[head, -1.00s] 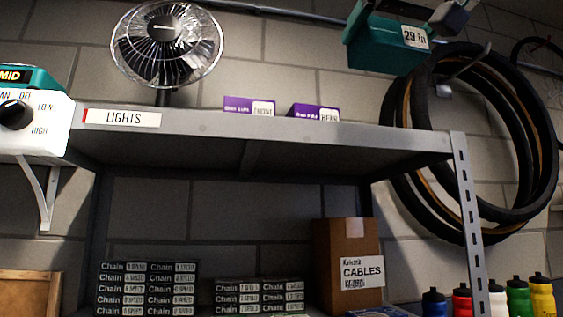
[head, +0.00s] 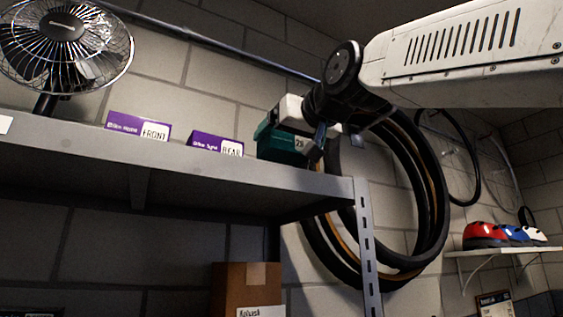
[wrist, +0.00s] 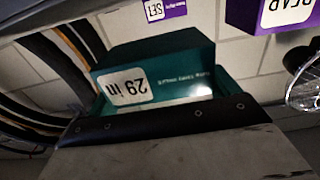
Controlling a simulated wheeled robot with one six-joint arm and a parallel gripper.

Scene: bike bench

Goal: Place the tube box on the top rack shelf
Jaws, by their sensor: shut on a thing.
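The teal tube box (head: 280,144) with a white "29 in" label is in my gripper (head: 308,132), at the right end of the top rack shelf (head: 200,172). Its lower edge is at the shelf's front lip in the head view, so I cannot tell whether it touches the shelf. My gripper is shut on it from above and the right, and partly covers its label. In the wrist view the box (wrist: 180,55) fills the middle, with its label upside down.
Two purple light boxes, FRONT (head: 138,126) and REAR (head: 215,145), stand on the shelf left of the tube box. A fan (head: 64,45) is farther left. Tires (head: 432,200) hang on the wall to the right. A cardboard box (head: 232,285) is below.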

